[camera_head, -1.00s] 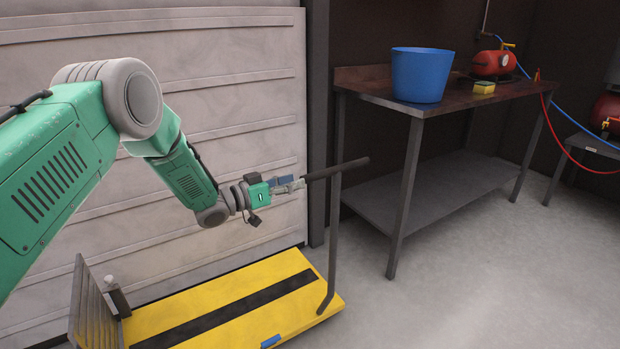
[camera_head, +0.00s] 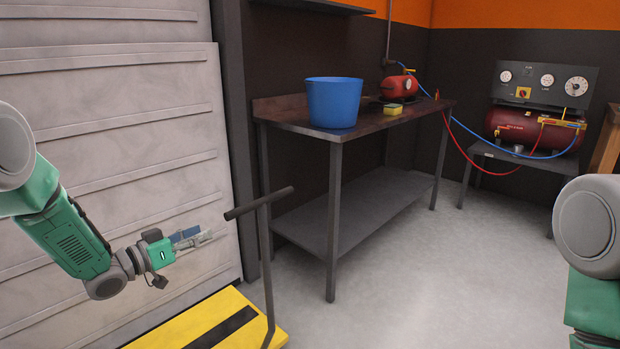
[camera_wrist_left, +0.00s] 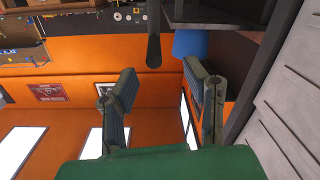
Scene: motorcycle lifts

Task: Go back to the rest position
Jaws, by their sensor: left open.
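My left gripper (camera_head: 207,237) is open and empty, to the left of the dark T-shaped handle (camera_head: 262,202) of the yellow motorcycle lift (camera_head: 185,331). A gap shows between its fingertips and the handle. In the left wrist view the two fingers of the left gripper (camera_wrist_left: 165,80) stand wide apart with nothing between them. The end of a dark bar (camera_wrist_left: 153,50) shows beyond them. My right arm shows only as a grey and green link at the right edge of the head view; its gripper is out of view.
A workbench (camera_head: 285,118) holds a blue bucket (camera_head: 334,102), a yellow sponge (camera_head: 393,109) and a small red tank (camera_head: 398,87). A red compressor (camera_head: 510,124) stands on a low table at the back right. A ribbed light wall (camera_head: 130,130) is at left. The floor (camera_head: 420,270) is clear.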

